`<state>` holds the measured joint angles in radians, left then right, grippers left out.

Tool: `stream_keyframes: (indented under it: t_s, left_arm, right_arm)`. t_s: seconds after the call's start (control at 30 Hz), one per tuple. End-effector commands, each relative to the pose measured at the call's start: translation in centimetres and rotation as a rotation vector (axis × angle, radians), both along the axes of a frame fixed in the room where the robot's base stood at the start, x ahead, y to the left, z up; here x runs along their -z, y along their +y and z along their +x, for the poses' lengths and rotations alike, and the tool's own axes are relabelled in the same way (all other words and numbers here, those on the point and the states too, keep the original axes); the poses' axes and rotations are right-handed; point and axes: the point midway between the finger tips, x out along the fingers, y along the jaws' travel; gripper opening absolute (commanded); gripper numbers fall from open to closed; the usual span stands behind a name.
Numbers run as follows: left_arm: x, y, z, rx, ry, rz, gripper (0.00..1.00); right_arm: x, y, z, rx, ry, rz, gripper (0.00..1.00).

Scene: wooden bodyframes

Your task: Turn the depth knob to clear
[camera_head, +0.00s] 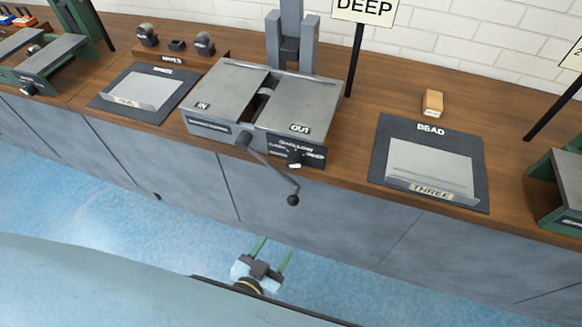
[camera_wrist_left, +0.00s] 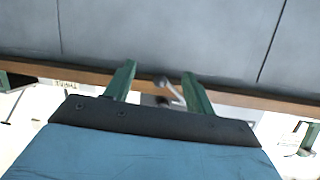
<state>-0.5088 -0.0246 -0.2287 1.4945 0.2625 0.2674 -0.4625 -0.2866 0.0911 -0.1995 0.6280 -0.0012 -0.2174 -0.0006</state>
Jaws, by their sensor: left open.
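The depth knob (camera_head: 294,159) is a small dark knob with a pale pointer, on the front panel (camera_head: 308,152) of the grey machine (camera_head: 222,85). Small lettering beside it reads SHALLOW and DEEP; other markings there are too small to read. A crank (camera_head: 270,174) with a ball end hangs just left of the knob and reaches below it. My left gripper (camera_head: 274,245) has green fingers, spread and empty, low in front of the bench and well below the knob. In the left wrist view, its fingers (camera_wrist_left: 160,85) stand apart, with the crank visible between them. My right gripper is not in view.
A sign reading DEEP (camera_head: 364,10) stands behind the machine. A BEAD mat with a grey tray (camera_head: 430,172) lies to the right, a wooden block (camera_head: 433,103) behind it. Another mat with a tray (camera_head: 145,90) lies left. Floor space before the bench (camera_head: 340,212) is clear.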

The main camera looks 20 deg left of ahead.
Motion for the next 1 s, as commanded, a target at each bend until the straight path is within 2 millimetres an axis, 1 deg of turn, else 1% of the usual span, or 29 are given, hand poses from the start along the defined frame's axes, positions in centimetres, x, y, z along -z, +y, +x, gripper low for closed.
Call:
stream_keyframes:
  t_s: [0.03, 0.1, 0.2, 0.3, 0.37, 0.47, 0.63, 0.8, 0.9, 1.0]
  left_arm:
    - [-3.4, 0.0, 0.9, -0.027, -0.085, -0.01, 0.55]
    - [-6.9, 0.2, 1.8, -0.062, -0.178, -0.017, 0.55]
    - [-10.4, 0.7, 2.5, -0.099, -0.266, -0.017, 0.55]
    - [-12.1, 1.0, 2.9, -0.12, -0.309, -0.019, 0.55]
    - [-12.5, 1.0, 3.3, -0.124, -0.32, -0.019, 0.55]
    - [-12.5, 1.0, 4.5, -0.126, -0.324, -0.019, 0.55]
    - [-12.5, 0.9, 7.8, -0.125, -0.322, -0.019, 0.55]
    - [-12.5, 0.7, 11.5, -0.124, -0.322, -0.02, 0.55]
    - [-12.4, 0.7, 13.3, -0.123, -0.321, -0.019, 0.55]
    - [-12.4, 0.6, 14.7, -0.123, -0.319, -0.02, 0.55]
  right_arm:
    - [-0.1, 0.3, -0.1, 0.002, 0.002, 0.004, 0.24]
    - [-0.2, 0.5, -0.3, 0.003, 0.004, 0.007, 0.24]
    - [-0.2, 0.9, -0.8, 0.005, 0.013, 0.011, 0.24]
    - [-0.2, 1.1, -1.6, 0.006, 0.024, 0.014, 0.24]
    - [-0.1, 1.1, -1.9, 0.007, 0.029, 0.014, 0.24]
    - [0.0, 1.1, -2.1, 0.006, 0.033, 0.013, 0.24]
    - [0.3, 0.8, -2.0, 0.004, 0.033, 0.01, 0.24]
    - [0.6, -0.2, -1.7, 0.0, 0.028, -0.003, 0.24]
    - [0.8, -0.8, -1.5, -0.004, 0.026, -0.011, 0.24]
    - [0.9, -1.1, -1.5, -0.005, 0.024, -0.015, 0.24]
